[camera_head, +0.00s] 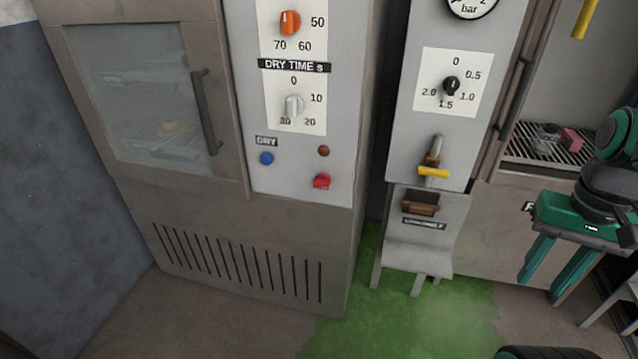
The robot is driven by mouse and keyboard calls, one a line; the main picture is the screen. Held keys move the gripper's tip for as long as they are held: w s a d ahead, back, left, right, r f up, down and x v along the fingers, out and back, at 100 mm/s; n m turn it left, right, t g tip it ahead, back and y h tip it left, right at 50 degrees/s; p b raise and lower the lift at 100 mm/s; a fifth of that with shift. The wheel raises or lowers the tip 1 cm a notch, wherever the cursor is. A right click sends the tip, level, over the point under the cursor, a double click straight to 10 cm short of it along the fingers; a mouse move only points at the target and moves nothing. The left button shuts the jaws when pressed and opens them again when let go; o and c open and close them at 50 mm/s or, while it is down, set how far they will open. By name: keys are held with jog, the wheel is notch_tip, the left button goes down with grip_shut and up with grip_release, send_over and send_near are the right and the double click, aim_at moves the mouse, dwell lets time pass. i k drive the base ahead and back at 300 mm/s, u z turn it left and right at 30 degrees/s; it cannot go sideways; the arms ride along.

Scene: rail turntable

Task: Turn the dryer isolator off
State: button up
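The dryer (210,225) is the large grey cabinet at the left, with a control panel beside its glass door. A red switch (321,181) sits low on the right of that panel. I see no readable isolator label by it, and its on or off position is not clear. My gripper (541,289) is at the far right, pointing down. Its two teal fingers are apart with nothing between them. It is well to the right of the dryer panel and touches no control there.
The dryer panel also has an orange knob (290,22), a pale dry time knob (294,105), a blue button (267,158) and a small brown-red lamp (324,151). A narrow unit (403,150) with a yellow-handled valve (433,172) stands between dryer and gripper. Green floor (400,320) lies in front.

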aim_at(322, 181)
jog(key=u, duration=2.5)
jog(key=i, duration=0.7)
jog(key=z, duration=2.55)
